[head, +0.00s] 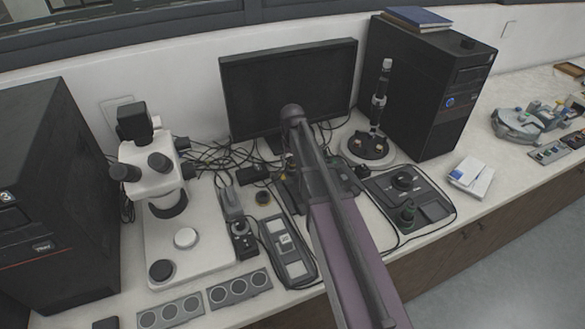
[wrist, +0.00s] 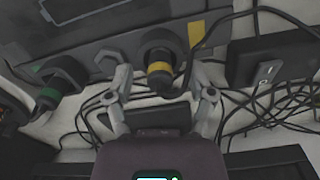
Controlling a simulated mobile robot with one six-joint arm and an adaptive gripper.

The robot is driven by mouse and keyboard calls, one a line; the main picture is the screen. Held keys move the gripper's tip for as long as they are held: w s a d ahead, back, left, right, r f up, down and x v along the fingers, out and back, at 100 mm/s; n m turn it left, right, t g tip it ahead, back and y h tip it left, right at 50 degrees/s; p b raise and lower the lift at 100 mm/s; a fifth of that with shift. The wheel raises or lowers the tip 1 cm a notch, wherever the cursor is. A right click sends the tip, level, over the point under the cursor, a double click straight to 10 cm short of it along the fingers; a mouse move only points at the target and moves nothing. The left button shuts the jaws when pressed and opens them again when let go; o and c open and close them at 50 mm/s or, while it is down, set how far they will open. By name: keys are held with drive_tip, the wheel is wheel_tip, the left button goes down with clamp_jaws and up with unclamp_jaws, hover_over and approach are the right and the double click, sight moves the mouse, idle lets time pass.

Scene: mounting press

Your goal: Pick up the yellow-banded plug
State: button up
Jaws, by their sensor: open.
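The yellow-banded plug (wrist: 159,72) is dark and round with a yellow ring, in the wrist view at upper middle, by a grey panel. My gripper (wrist: 161,82) is open, its two pale fingers spread to the left and right of the plug. The plug shows between the fingertips; I cannot tell whether they touch it. In the head view my own arm hides the gripper. A small dark round thing with yellow (head: 263,198) shows left of my arm there; I cannot tell whether it is the same plug.
A green-banded plug (wrist: 47,93) is left of the fingers. A black box (wrist: 268,62) and loose cables (wrist: 270,110) lie to the right. In the head view a microscope (head: 160,190) stands left, a monitor (head: 290,85) behind, and a control box (head: 425,195) right.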

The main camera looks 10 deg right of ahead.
idle(0.3)
clamp_jaws()
drive_tip(key=shift+r, duration=0.15)
wheel_tip(320, 180, up, 3)
drive_tip(key=p, duration=0.3)
drive_tip(key=shift+r+p, duration=0.2)
drive_tip(key=shift+p, duration=0.1)
drive_tip(key=s+d, duration=0.1)
drive_tip(key=s, duration=0.4)
drive_tip(key=s+d+r+p, duration=0.1)
drive_tip(key=s, duration=0.4)
drive_tip(key=s+d, duration=0.1)
drive_tip(key=s, duration=0.4)
drive_tip(key=shift+s+d+r, duration=0.1)
drive_tip(key=shift+s+r, duration=0.05)
drive_tip(key=shift+s, duration=0.2)
drive_tip(key=shift+s, duration=0.1)
